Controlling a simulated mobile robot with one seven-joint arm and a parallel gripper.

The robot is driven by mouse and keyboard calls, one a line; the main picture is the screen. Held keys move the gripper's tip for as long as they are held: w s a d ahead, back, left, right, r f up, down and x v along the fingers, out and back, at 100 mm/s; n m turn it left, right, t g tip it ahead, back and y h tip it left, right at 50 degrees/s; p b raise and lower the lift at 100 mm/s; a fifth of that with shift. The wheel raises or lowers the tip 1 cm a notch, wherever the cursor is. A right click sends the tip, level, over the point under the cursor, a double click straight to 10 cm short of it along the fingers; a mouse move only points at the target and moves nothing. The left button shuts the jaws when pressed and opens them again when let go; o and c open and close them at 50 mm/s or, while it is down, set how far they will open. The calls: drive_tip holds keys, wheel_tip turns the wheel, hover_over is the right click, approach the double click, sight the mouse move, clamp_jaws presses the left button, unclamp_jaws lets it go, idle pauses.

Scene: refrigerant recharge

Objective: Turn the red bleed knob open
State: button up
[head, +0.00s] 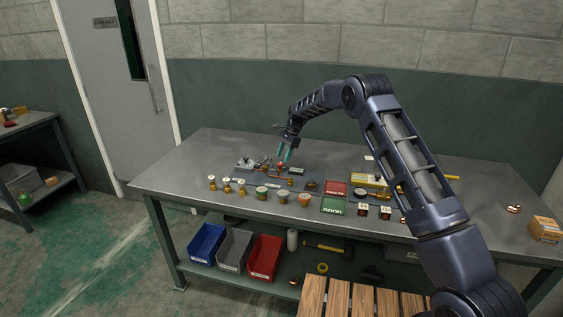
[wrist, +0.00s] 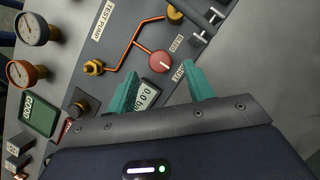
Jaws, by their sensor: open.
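The red bleed knob (wrist: 163,62) shows in the wrist view on a grey panel, with a white mark on its face. A "BLEED" label is beside it. In the head view the red knob (head: 281,166) is small, right at my fingertips. In the head view my gripper (head: 285,156) points down over the panel. I cannot tell whether a finger touches the knob.
Copper pipe (wrist: 133,42) and a brass fitting (wrist: 93,67) lie close to the knob. Gauges (wrist: 32,28) stand to the left. A red tray (head: 336,188) and a green "GOOD" tray (head: 333,206) lie on the bench. The bench's left end is clear.

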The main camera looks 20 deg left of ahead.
sight(280, 163)
drive_tip(key=shift+x, duration=1.7)
drive_tip(key=shift+c, duration=0.4)
drive_tip(key=c, duration=0.9)
